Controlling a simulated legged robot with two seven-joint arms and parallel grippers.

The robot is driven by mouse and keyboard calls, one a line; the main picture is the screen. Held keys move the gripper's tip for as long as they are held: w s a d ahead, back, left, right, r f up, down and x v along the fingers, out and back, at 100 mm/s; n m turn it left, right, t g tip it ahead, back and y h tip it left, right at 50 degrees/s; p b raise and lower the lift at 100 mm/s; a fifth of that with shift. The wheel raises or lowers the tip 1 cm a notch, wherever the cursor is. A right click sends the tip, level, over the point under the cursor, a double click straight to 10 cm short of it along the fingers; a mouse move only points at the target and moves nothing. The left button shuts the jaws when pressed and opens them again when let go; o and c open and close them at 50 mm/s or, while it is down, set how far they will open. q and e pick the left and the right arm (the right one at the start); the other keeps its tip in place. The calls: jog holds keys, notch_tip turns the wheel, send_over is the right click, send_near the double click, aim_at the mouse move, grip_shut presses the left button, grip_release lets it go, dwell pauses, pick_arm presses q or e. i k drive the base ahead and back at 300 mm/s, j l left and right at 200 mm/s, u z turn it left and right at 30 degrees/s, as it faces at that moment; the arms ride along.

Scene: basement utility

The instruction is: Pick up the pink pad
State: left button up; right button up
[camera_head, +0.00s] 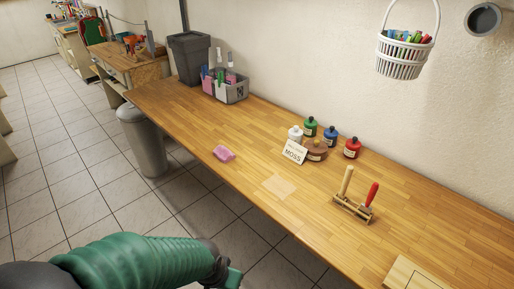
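The pink pad (223,154) lies flat on the wooden worktop (190,118), close to its front edge. My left arm comes in from the lower left in a green sleeve. My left gripper (234,279) is at the bottom edge of the picture, in front of the worktop and well apart from the pad. Only a small part of it shows, so I cannot see whether its fingers are open. My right gripper is not in view.
A pale square (279,186) lies right of the pad. Farther right are a "MOSS" card (293,153), several small bottles (330,135) and a tool rack (353,207). A grey caddy (232,91) stands behind. A bin (142,140) stands on the floor. The worktop around the pad is clear.

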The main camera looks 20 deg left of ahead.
aim_at(223, 153)
jog(key=i+j+z, duration=0.2)
jog(key=j, duration=0.2)
jog(key=i+j+z, duration=0.15)
jog(key=j, duration=0.3)
jog(key=i+j+z, duration=0.2)
jog(key=j, duration=0.2)
jog(key=j+z, duration=0.2)
jog(key=j, duration=0.25)
jog(key=i+j+z, duration=0.2)
jog(key=j, duration=0.3)
jog(key=i+j, duration=0.1)
jog(key=j, duration=1)
jog(key=i+j, duration=0.1)
jog(key=j, duration=0.95)
jog(key=i+j+z, duration=0.1)
jog(key=j, duration=1)
